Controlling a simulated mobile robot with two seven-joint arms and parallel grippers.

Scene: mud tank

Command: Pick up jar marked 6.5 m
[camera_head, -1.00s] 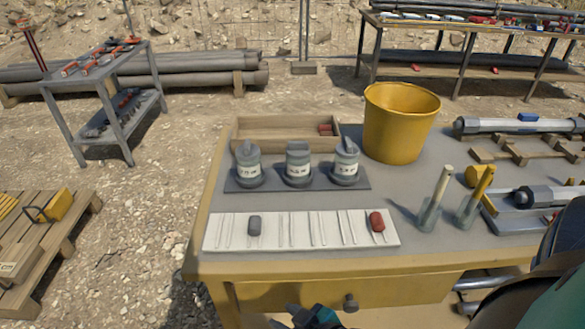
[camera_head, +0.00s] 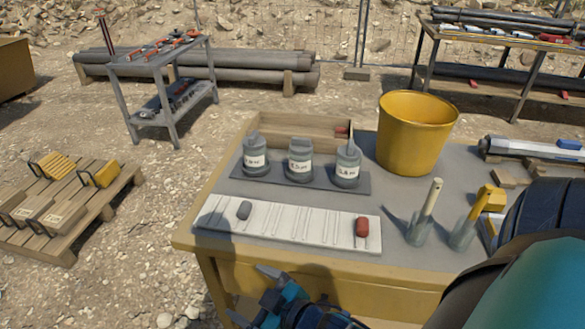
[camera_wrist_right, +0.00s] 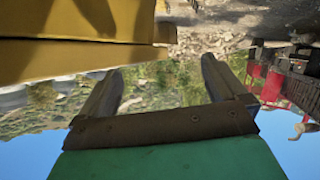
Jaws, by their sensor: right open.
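Three grey lidded jars with white labels stand upright in a row on a dark mat (camera_head: 228,174): a left jar (camera_head: 256,156), a middle jar (camera_head: 299,162) and a right jar (camera_head: 347,167). The labels are too small to read surely; the middle one seems to end in .5 m. My right gripper (camera_head: 254,294) is by the front left of the table, nearer than the jars and apart from them. In the wrist view its two fingers (camera_wrist_right: 160,78) are spread with nothing between them. My left gripper is not in view.
The yellow table (camera_head: 210,248) carries a white rack (camera_head: 285,222) with a grey and a red piece, in front of the jars. A wooden tray (camera_head: 290,122) lies behind them. A yellow bucket (camera_head: 415,132) and two upright tools in holders (camera_head: 428,215) stand right.

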